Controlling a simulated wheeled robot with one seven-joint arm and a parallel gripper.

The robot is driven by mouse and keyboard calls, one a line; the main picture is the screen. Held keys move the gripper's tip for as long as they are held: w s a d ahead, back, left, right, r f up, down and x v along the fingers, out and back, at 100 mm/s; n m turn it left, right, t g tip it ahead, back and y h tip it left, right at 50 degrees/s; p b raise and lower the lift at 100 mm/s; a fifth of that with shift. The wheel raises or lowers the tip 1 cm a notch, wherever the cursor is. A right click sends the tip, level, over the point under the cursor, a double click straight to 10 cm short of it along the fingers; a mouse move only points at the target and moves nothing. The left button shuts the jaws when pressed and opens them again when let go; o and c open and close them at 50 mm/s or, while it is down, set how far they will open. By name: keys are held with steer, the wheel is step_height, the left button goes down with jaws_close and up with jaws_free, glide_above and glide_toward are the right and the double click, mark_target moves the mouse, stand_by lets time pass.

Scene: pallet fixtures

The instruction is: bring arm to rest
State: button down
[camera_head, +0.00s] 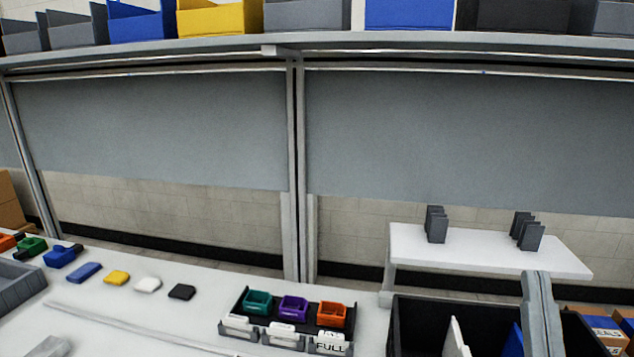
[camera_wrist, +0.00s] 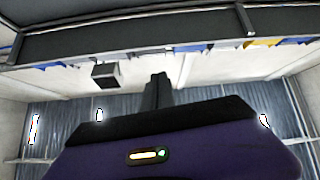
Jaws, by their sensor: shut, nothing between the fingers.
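In the wrist view my gripper (camera_wrist: 158,88) shows as a dark, narrow shape in the middle, its fingers together with nothing between them. It stands out beyond a black edge and a purple body with a small lit bar, which look like my own parts. Behind it are a pale surface and a ribbed grey wall. My gripper touches nothing that I can see. I cannot make it out in the head view.
A white worktable (camera_head: 180,320) holds a black tray (camera_head: 240,310) with teal, purple and orange bins, and several small coloured pieces. A black crate (camera_head: 415,325) stands at the lower right. A white side table (camera_head: 470,250) bears grey slotted fixtures. A shelf (camera_head: 380,42) with bins runs above.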

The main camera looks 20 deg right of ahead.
steer(key=s+a+f+m+g+y, duration=0.1)
steer(key=s+a+f+g+y, duration=0.2)
steer(key=f, duration=0.9)
steer(key=s+a+f+n+g+y, duration=0.5)
steer(key=s+a+f+y, duration=0.5)
steer(key=s+f, duration=0.5)
steer(key=shift+s+a+f, duration=0.2)
steer(key=shift+a+f, duration=0.2)
steer(key=shift+a, duration=0.05)
